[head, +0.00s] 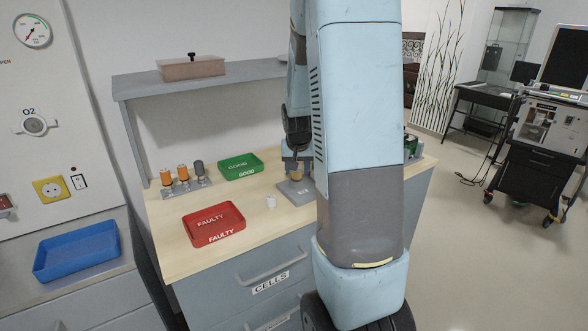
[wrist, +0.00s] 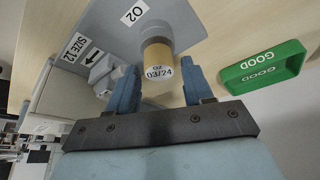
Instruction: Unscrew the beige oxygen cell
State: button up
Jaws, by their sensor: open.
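The beige oxygen cell (wrist: 158,55) stands in the middle of the wrist view, its face labelled "O2 03/24". Its far end meets a grey plate (wrist: 105,25) marked "O2". My gripper (wrist: 157,76) is open, with one blue finger on each side of the cell in the picture. Gaps show between both fingers and the cell; I cannot tell how deep it sits between them. In the head view my gripper (head: 297,157) is above the cell (head: 297,173) over the grey plate (head: 290,193), and my arm hides part of this spot.
A green GOOD tray (head: 240,175) and a red FAULTY tray (head: 187,228) lie on the bench. A rack (head: 188,190) holds two orange cells and a grey one. A small white piece (head: 270,201) stands near the plate.

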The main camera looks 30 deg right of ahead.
jog(key=shift+m, duration=0.3)
jog(key=shift+m+g+h, duration=0.6)
jog(key=shift+m+h, duration=0.2)
jog(key=shift+m, duration=1.3)
jog(key=m+g, duration=0.1)
jog(key=m, duration=0.3)
jog(key=shift+h, duration=0.3)
jog(key=c, duration=0.8)
jog(key=n+t, duration=0.1)
jog(key=n, duration=0.3)
jog(key=shift+d+n+y, duration=0.1)
jog(key=shift+n+y, duration=0.2)
jog(key=shift+y, duration=0.1)
jog(key=shift+c, duration=0.3)
jog(key=shift+n+t, duration=0.4)
jog(key=shift+n, duration=0.2)
